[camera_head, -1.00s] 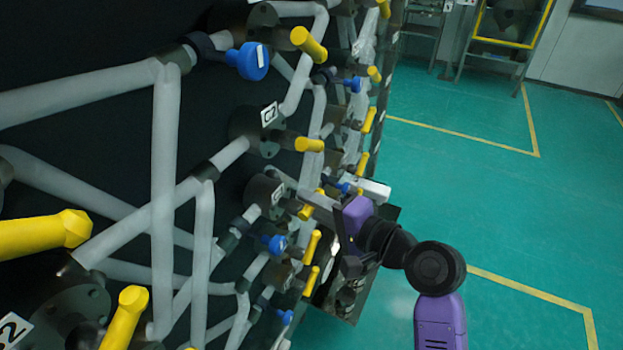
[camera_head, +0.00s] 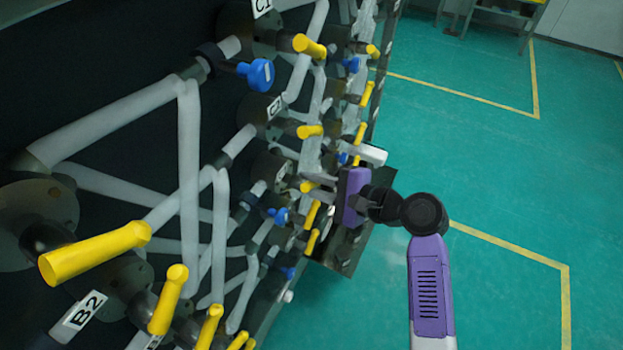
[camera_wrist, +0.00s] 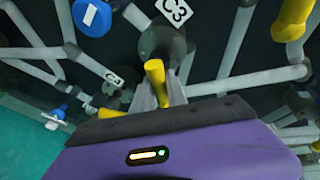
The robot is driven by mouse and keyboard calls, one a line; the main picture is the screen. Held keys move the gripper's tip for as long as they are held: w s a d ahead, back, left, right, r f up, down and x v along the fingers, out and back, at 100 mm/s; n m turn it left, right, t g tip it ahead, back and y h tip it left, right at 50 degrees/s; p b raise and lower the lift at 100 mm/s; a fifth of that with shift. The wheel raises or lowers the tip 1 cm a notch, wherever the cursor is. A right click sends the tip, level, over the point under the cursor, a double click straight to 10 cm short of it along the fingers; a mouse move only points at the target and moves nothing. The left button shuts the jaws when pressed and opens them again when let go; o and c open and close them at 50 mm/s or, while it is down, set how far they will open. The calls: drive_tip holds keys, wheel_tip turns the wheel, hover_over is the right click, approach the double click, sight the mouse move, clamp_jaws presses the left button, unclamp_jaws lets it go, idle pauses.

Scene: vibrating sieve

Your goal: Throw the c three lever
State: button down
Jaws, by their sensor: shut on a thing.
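The C3 lever is yellow and sits on a dark round valve body under a white C3 label (camera_wrist: 175,11) in the wrist view. My gripper (camera_wrist: 168,92) is shut on this yellow lever (camera_wrist: 155,72), with its grey fingers on either side of the handle. In the head view, my gripper (camera_head: 325,188) reaches the panel from the right, and the lever's yellow tip (camera_head: 308,186) shows just left of it. The fingers partly hide the lever's far end.
The C2 lever (camera_head: 310,131) and C1 lever (camera_head: 309,46) are above. Blue knobs (camera_head: 257,74) and grey pipes (camera_head: 190,190) crowd the dark panel. More yellow levers (camera_head: 95,252) stick out at lower left. Open green floor (camera_head: 500,180) lies to the right.

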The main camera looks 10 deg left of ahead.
drive_tip(key=shift+s+a+f, duration=0.1)
idle(0.3)
drive_tip(key=c, duration=1.6)
unclamp_jaws()
drive_tip(key=b+v, duration=0.1)
drive_tip(key=v, duration=0.6)
drive_tip(key=shift+d+b, duration=0.3)
drive_tip(key=shift+d, duration=0.1)
